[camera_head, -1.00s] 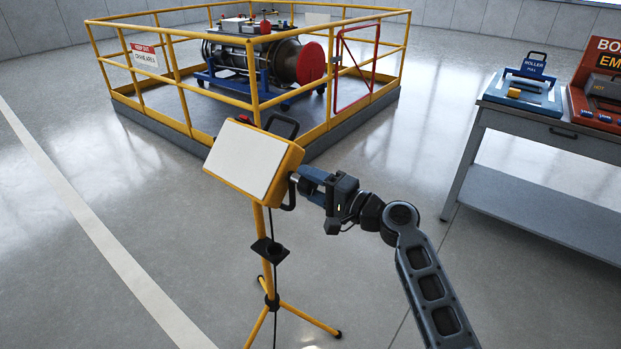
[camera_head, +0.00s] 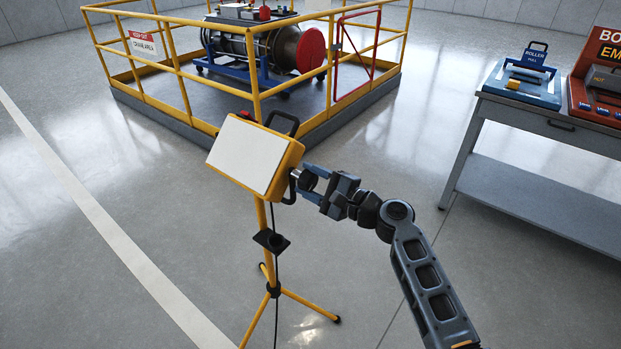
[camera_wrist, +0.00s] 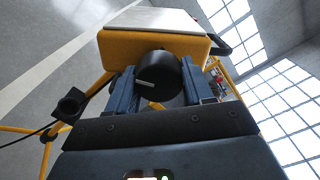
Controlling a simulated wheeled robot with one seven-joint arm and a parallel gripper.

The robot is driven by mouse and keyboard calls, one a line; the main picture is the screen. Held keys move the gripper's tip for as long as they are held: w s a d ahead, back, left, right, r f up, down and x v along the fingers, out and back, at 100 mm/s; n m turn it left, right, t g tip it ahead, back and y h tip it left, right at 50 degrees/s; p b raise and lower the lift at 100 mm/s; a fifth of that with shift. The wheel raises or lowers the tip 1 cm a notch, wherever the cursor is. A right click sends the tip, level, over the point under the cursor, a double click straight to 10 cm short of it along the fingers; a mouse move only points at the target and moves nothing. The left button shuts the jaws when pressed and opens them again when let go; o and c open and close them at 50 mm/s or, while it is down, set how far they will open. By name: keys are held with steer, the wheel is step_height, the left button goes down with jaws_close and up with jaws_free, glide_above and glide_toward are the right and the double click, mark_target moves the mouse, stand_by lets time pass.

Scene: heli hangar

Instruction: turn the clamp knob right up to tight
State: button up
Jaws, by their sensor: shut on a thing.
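The clamp knob is a dark round knob with a pale pointer line (camera_wrist: 158,80), on the side of a yellow work lamp (camera_head: 284,158) with a white face. In the head view the knob (camera_head: 308,181) shows at the lamp's lower right side. My gripper (camera_wrist: 162,88) has its two blue fingers on either side of the knob and is shut on it. In the head view my gripper (camera_head: 313,183) reaches the lamp from the right. The pale line on the knob lies nearly level, tilted slightly, in the wrist view.
The lamp stands on a yellow tripod (camera_head: 272,290) with a cable. A yellow-railed platform (camera_head: 185,129) with an engine (camera_head: 275,50) stands behind. A grey bench (camera_head: 540,110) with a blue roller box (camera_head: 522,82) and a red box (camera_head: 598,85) is at right. Floor between is clear.

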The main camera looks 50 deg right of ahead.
steer(key=shift+f, duration=0.1)
stand_by(0.3)
steer(key=o, duration=1)
steer(key=s+b, duration=0.1)
steer(key=s, duration=0.6)
steer(key=shift+s+d, duration=0.15)
steer(key=shift+s, duration=0.25)
